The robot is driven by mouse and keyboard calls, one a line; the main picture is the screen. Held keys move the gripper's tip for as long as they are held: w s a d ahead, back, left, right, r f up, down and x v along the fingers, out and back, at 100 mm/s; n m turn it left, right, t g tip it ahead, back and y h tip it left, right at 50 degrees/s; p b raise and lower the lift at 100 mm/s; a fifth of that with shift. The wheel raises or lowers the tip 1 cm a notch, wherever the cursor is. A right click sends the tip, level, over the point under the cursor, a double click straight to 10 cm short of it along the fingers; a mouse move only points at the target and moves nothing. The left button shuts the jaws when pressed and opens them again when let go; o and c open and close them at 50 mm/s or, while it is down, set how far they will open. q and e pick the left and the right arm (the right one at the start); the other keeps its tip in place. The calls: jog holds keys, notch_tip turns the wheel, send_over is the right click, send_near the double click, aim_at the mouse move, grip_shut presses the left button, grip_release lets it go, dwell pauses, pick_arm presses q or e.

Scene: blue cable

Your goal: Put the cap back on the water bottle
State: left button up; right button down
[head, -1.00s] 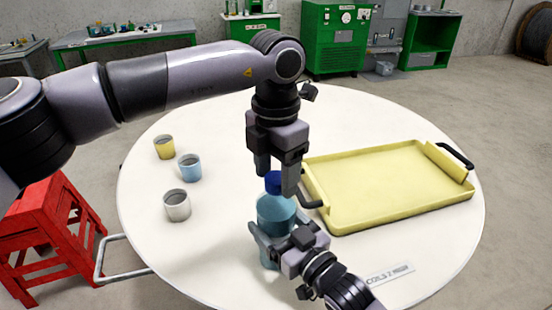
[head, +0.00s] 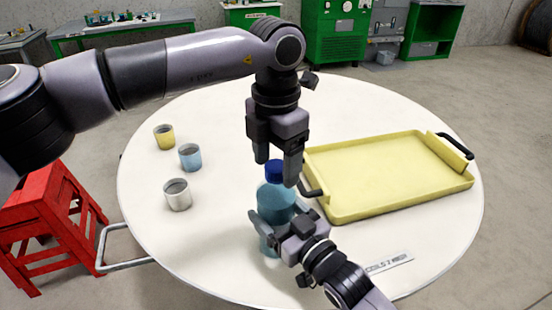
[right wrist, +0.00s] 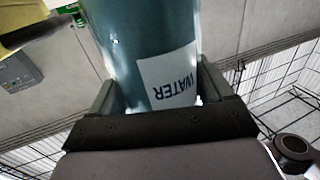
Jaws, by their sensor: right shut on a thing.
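The teal water bottle (head: 276,203) stands upright near the front of the table. My right gripper (head: 268,228) is shut around its body; in the right wrist view the bottle (right wrist: 150,55), with a white WATER label, sits between both fingers. The dark blue cap (head: 275,171) is at the bottle's top and looks upright; whether it is fully seated cannot be told. My left gripper (head: 277,170) points down from above, fingers apart, one tip at each side of the cap's upper part. I see no clear finger contact with the cap.
A yellow tray (head: 335,212) with black handles lies close to the right of the bottle. A label strip (head: 390,263) lies at the front right. The table's back is clear.

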aim_at(287, 224)
pick_arm(q)
notch_tip(287, 224, up, 12)
dwell(0.6)
pick_arm(e)
grip_release()
pick_arm(q)
jog(key=shift+r, duration=0.1)
pick_arm(e)
jog(key=shift+v, duration=3.55)
pick_arm(q)
jog(key=shift+s, duration=0.1)
pick_arm(e)
jog(key=shift+s+d, duration=0.1)
